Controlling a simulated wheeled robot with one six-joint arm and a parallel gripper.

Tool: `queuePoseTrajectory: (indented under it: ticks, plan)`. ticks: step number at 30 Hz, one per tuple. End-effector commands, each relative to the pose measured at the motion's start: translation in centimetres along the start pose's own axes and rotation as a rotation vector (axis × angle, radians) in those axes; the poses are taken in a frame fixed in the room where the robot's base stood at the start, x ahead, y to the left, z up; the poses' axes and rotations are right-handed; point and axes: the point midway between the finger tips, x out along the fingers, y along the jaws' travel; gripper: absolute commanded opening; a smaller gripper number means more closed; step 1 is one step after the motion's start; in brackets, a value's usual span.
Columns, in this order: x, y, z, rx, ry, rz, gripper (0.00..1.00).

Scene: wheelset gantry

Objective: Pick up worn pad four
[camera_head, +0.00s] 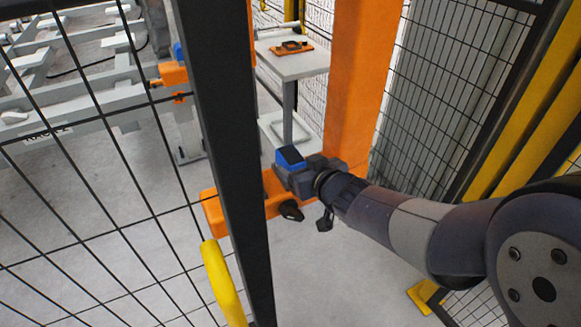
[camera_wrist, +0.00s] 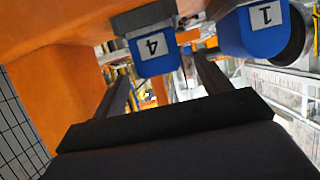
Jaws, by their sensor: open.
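Worn pad four (camera_wrist: 152,52) shows in the wrist view as a blue face with an upside-down "4" label, with a grey block behind it at an orange bracket. My gripper (camera_wrist: 165,78) is open, its two dark fingers apart on either side below the pad, with nothing seen held. In the head view my gripper (camera_head: 312,178) is at the orange arm low beside the post. A blue-faced block (camera_head: 290,158) sits right at its end; its number is not readable there. Whether the fingers touch the pad cannot be told.
A second blue face marked "1" (camera_wrist: 262,30) is close on the right in the wrist view. An orange post (camera_head: 358,80) stands behind my gripper. A dark fence post (camera_head: 228,150) and mesh are close on the left. A pedestal table (camera_head: 300,66) bears an orange tray (camera_head: 277,50).

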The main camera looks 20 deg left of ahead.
Motion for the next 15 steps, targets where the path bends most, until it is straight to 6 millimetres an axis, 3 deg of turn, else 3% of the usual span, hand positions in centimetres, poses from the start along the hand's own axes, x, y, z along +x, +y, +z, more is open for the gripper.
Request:
queuePoseTrajectory:
  ticks: [5,15]
  plan:
    - [1.1,-0.1,0.1,0.000,-0.001,-0.001,0.73]
    - [5.4,-0.2,0.1,0.001,-0.001,0.000,0.73]
